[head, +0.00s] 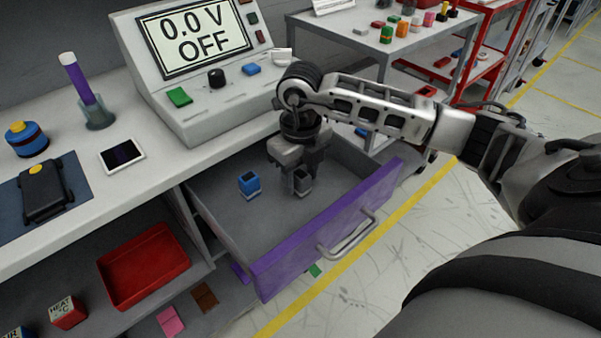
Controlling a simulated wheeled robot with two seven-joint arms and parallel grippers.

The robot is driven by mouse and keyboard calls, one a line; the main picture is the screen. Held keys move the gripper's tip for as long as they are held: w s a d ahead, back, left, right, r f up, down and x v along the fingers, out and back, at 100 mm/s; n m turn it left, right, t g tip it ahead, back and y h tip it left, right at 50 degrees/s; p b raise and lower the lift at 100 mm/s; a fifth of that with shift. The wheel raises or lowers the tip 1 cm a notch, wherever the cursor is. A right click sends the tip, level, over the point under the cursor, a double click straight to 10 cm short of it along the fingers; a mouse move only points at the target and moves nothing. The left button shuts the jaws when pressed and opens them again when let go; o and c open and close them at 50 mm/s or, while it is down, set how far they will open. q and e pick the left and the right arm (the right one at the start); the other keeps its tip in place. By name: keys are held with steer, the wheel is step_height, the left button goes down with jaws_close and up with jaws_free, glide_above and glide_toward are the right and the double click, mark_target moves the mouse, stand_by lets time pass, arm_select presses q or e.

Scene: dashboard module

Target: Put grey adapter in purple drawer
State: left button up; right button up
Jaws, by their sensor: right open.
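The purple drawer (318,232) is pulled open; its purple front with a metal handle faces the floor side. A small grey block with a dark top, which looks like the grey adapter (302,183), is in the drawer, right under my right gripper (299,172). My right gripper is open and points down into the drawer, its fingers close around or just above the grey adapter; I cannot tell if they touch it. A similar blue adapter (249,184) stands in the drawer to the left. My left gripper is not in view.
The meter console (200,115), reading 0.0 V OFF, stands on the white counter (110,195) behind the drawer. A red tray (143,266) sits on the lower shelf at left. A grey table (350,40) with small parts and a red cart (500,50) are behind.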

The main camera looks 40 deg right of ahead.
mark_target(300, 174)
steer(key=shift+r, duration=0.65)
step_height(300, 174, up, 11)
steer(key=shift+p, duration=0.3)
